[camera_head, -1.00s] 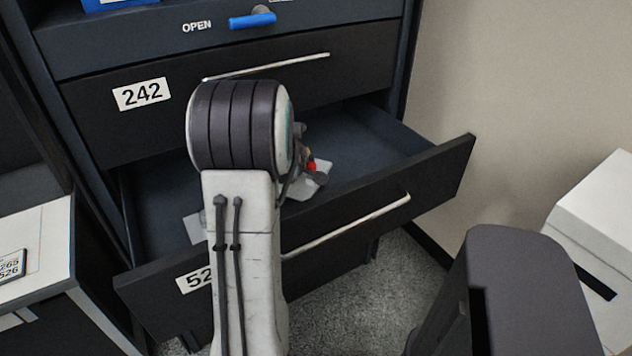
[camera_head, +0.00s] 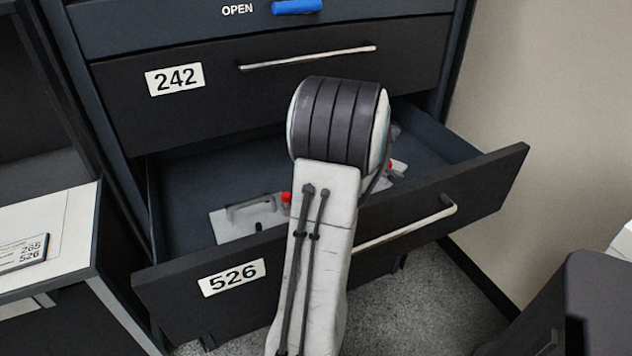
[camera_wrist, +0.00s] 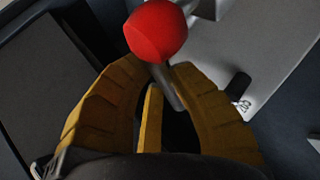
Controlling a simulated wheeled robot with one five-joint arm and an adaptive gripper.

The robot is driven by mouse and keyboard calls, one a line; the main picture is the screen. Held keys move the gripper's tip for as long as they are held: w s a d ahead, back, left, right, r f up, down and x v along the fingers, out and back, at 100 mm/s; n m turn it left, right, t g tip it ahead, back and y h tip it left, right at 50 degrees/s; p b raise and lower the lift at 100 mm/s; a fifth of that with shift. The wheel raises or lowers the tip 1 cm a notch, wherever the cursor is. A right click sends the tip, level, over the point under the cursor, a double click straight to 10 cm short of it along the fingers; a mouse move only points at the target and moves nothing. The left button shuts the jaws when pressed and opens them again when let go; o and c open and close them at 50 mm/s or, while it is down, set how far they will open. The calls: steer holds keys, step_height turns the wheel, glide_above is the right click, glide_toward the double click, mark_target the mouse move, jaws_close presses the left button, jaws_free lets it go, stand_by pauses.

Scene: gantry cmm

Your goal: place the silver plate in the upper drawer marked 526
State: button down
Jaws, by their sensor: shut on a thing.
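The silver plate (camera_head: 232,229) shows inside the open drawer marked 526 (camera_head: 400,222), partly hidden by my arm. It has a raised handle and red knobs, one at each side of my arm. I cannot tell whether it rests on the drawer floor or hangs just above it. In the wrist view the plate (camera_wrist: 262,45) is pale grey, with a red ball knob (camera_wrist: 156,30) on a post close to my fingertips. My gripper (camera_wrist: 158,76) has yellow fingers and is shut on the plate, seemingly near that post. My arm hides the gripper in the head view.
A closed drawer marked 242 (camera_head: 300,85) is just above the open one. A blue handle (camera_head: 297,7) marked OPEN is higher up. A white-topped table (camera_head: 60,230) with a number card (camera_head: 22,254) stands at left. A plain wall (camera_head: 560,90) is at right.

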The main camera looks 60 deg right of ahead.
steer(key=shift+w+d+r, duration=0.1)
steer(key=shift+w+d, duration=0.05)
steer(key=shift+d, duration=0.35)
steer(key=shift+w+d+r, duration=0.1)
steer(key=shift+d, duration=0.35)
steer(key=w+d+r+m+b, duration=0.1)
steer(key=w+d+r+b, duration=0.2)
steer(key=d, duration=0.7)
steer(key=shift+d+y+b, duration=0.25)
steer(key=shift+y+b, duration=0.15)
steer(key=shift+b, duration=1)
steer(key=shift+s, duration=0.1)
